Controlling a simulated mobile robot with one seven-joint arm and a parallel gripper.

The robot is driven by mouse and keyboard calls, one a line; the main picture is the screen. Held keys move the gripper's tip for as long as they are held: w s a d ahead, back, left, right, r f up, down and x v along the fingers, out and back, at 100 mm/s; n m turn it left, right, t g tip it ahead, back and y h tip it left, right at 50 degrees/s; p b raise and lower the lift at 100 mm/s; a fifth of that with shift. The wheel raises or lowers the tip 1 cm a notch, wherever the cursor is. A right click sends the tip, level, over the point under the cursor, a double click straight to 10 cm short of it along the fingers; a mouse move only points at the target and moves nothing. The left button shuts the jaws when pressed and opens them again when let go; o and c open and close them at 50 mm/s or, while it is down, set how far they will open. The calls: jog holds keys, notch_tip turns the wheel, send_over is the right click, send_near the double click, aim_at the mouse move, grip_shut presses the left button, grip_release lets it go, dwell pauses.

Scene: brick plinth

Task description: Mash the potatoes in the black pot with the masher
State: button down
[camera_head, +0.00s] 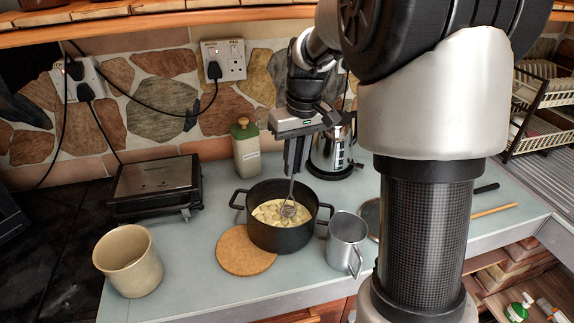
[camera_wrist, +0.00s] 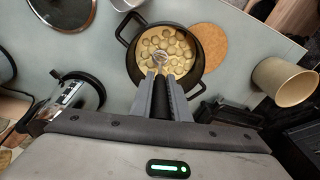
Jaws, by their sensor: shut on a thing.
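The black pot (camera_head: 282,237) stands upright on the pale counter, its two side handles showing. Pale yellow potato pieces (camera_head: 268,211) lie inside it; in the wrist view they look like several round chunks (camera_wrist: 178,44). My gripper (camera_head: 294,170) points down above the pot and is shut on the masher. The masher's thin metal shaft (camera_head: 291,190) runs down from the fingers. Its wire head (camera_head: 288,210) is inside the pot at the potatoes; it also shows in the wrist view (camera_wrist: 160,57). The masher's handle is mostly hidden between the fingers (camera_wrist: 161,85).
A round cork mat (camera_head: 240,252) lies left of the pot. A metal mug (camera_head: 346,240) stands close on its right. A kettle (camera_head: 333,150) and a green-lidded canister (camera_head: 246,148) stand behind. A black grill (camera_head: 155,185) and a beige crock (camera_head: 128,262) are to the left.

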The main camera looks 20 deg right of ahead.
jog(key=shift+w+d, duration=0.2)
jog(key=shift+d, duration=0.15)
notch_tip(320, 180, down, 5)
jog(key=b, duration=0.3)
dwell(0.4)
jog(key=shift+r+p, duration=1.7)
jog(key=shift+r, duration=0.8)
notch_tip(320, 180, up, 7)
jog(key=p, duration=0.5)
jog(key=shift+f, duration=0.2)
